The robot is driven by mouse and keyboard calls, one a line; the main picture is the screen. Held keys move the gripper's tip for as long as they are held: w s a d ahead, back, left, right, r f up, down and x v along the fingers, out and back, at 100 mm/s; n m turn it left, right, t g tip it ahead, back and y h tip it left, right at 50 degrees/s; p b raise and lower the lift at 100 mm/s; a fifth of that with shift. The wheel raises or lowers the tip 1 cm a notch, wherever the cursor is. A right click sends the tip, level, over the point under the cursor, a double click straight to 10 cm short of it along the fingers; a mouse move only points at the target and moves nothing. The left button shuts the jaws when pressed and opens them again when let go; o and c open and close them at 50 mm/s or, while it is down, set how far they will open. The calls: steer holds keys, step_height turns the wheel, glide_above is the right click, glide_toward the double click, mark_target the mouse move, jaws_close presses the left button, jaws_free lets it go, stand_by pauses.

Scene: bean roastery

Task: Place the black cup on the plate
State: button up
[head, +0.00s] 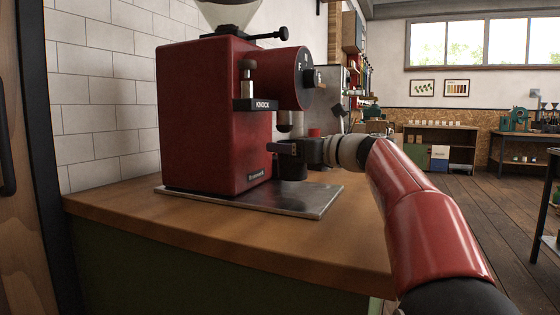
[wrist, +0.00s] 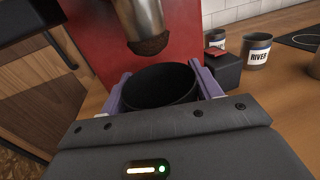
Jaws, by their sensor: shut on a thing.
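The black cup (wrist: 160,86) sits between the two purple fingers of my gripper (wrist: 161,90), which is shut on it. In the wrist view the cup's open mouth faces up and looks dark and empty. A metal spout (wrist: 138,16) with brown grounds at its end hangs just above and beyond the cup. In the head view the cup (head: 292,166) shows as a dark shape below my gripper (head: 288,149), beside the red grinder. A flat metal plate (head: 306,204) lies under the grinder. I cannot tell whether the cup's base touches it.
The red grinder (head: 213,125) stands close on the left of my gripper. The wooden counter (head: 225,238) is clear in front. In the wrist view, a mug marked RIVER (wrist: 257,52), another cup (wrist: 215,38) and a black box (wrist: 224,74) stand to the right.

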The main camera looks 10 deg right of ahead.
steer(key=shift+w+a, duration=0.4)
steer(key=shift+w, duration=0.05)
steer(key=shift+w+a+f+b, duration=0.15)
steer(key=shift+f+b, duration=0.1)
steer(key=shift+f, duration=0.35)
steer(key=shift+w+a+f+b, duration=0.15)
steer(key=shift+f+b, duration=0.15)
steer(key=shift+f, duration=0.25)
steer(key=shift+w+a+f+b, duration=0.15)
steer(key=shift+f+b, duration=0.1)
steer(key=shift+f, duration=0.35)
steer(key=shift+f, duration=0.1)
steer(key=o, duration=1.1)
steer(key=shift+o, duration=0.2)
steer(key=v, duration=1.2)
